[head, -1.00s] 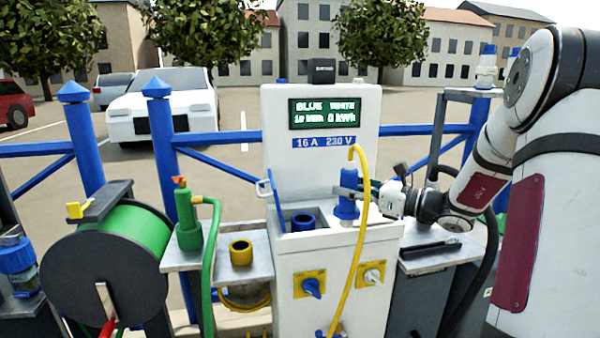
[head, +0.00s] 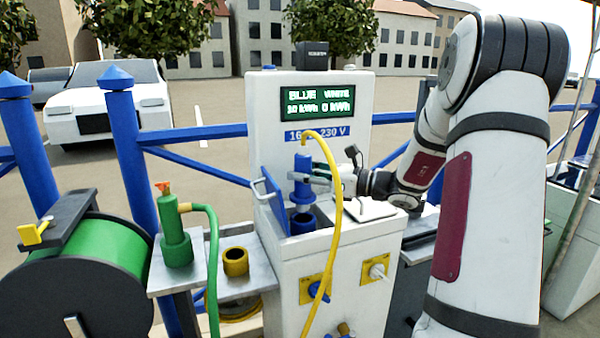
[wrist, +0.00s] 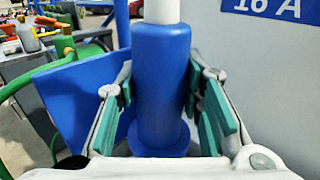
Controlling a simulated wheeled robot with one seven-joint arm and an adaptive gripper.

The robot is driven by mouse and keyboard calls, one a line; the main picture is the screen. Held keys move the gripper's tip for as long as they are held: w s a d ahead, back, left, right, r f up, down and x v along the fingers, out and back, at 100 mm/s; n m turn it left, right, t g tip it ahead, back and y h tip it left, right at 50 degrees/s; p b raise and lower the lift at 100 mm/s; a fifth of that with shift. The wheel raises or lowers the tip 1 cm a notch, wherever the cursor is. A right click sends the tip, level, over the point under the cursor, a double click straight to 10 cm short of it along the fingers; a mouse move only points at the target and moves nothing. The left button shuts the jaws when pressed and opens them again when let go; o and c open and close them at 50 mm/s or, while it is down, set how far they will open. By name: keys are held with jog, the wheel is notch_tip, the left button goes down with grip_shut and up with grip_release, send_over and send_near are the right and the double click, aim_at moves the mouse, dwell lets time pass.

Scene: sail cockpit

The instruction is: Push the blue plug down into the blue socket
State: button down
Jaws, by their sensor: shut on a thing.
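The blue plug (head: 302,178) is upright with a yellow cable arching from its top. My gripper (head: 311,180) is shut on it from the right. In the wrist view the blue plug (wrist: 160,85) stands between the green-padded fingers of my gripper (wrist: 163,108). The blue socket (head: 302,223) sits in the recess on top of the white pedestal (head: 330,262). The plug is right above the socket; in the head view its lower end is close to the socket's rim. I cannot tell whether they touch. The socket is hidden in the wrist view.
A blue hinged lid (head: 273,196) stands open just left of the socket. A yellow socket (head: 235,262) and a green plug (head: 175,235) with its hose are on the left shelf. A green cable reel (head: 95,265) stands further left. The display (head: 318,103) rises behind.

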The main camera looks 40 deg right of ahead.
aim_at(311, 195)
jog(key=shift+f+b, duration=1.95)
jog(key=shift+f, duration=0.35)
jog(key=shift+p, duration=0.7)
jog(key=shift+f+b, duration=0.3)
jog(key=shift+f, duration=0.2)
jog(key=c, duration=1.4)
grip_release()
jog(key=shift+o, duration=0.2)
jog(key=shift+s, duration=0.1)
jog(key=shift+p+v, duration=1.95)
jog(key=shift+v, duration=3.55)
